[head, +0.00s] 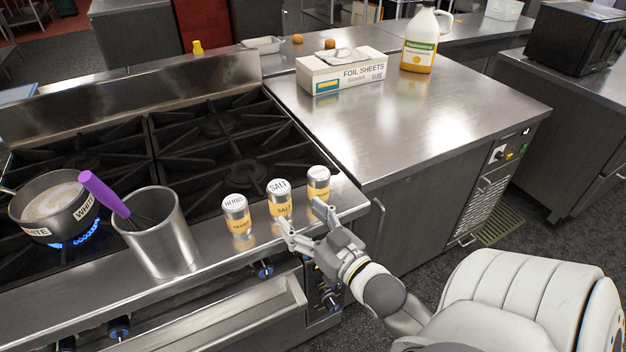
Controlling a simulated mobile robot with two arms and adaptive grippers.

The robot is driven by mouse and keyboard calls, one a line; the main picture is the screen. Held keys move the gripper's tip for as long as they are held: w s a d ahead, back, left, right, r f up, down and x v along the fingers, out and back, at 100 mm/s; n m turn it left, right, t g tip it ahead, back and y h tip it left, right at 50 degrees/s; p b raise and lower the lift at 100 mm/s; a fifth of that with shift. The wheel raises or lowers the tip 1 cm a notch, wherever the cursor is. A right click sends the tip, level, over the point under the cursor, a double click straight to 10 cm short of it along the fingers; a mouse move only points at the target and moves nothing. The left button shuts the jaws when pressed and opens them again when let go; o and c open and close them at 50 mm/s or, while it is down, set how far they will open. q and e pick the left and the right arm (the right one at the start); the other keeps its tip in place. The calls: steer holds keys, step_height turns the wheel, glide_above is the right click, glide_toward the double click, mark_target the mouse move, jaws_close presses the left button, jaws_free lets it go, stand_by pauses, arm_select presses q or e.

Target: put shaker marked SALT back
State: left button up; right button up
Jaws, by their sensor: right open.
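The shaker marked SALT (280,197) stands upright on the steel front ledge of the stove (215,257), in the middle of a row of three. The shaker marked HERBS (236,214) stands to its left. A third shaker (318,183), whose label I cannot read, stands to its right. My right gripper (303,222) is open at the front of the row. One finger is near the base of the SALT shaker and the other is near the third shaker. I cannot tell whether either finger touches a shaker. My left gripper is not in view.
A steel container (157,240) with a purple-handled whisk (104,194) stands left of the shakers. A pot marked WHITE (56,207) sits over a lit blue flame. The counter (420,120) at right is mostly clear, with a foil sheets box (340,72) and a jug (420,42) at its back.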

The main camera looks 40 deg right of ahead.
steer(key=shift+s+a, duration=0.1)
steer(key=shift+s, duration=1.5)
steer(key=s+a+f+g, duration=0.1)
steer(key=s+f+g, duration=0.15)
steer(key=f, duration=1.05)
steer(key=s+a+f+g, duration=0.1)
steer(key=s+f+g, duration=0.15)
steer(key=f, duration=0.95)
steer(key=s+a+f+g, duration=0.15)
steer(key=f+g, duration=0.25)
steer(key=f, duration=0.9)
steer(key=s+a+f+n+g, duration=0.1)
steer(key=s+f+g, duration=0.3)
steer(key=s+f, duration=0.6)
steer(key=s+a+f+n+g, duration=0.1)
steer(key=s+a+f+g, duration=0.3)
steer(key=s+f, duration=0.5)
steer(key=s, duration=0.6)
steer(key=shift+s+f+n+y, duration=0.3)
steer(key=shift+s+f+n, duration=0.05)
steer(key=shift+n, duration=0.05)
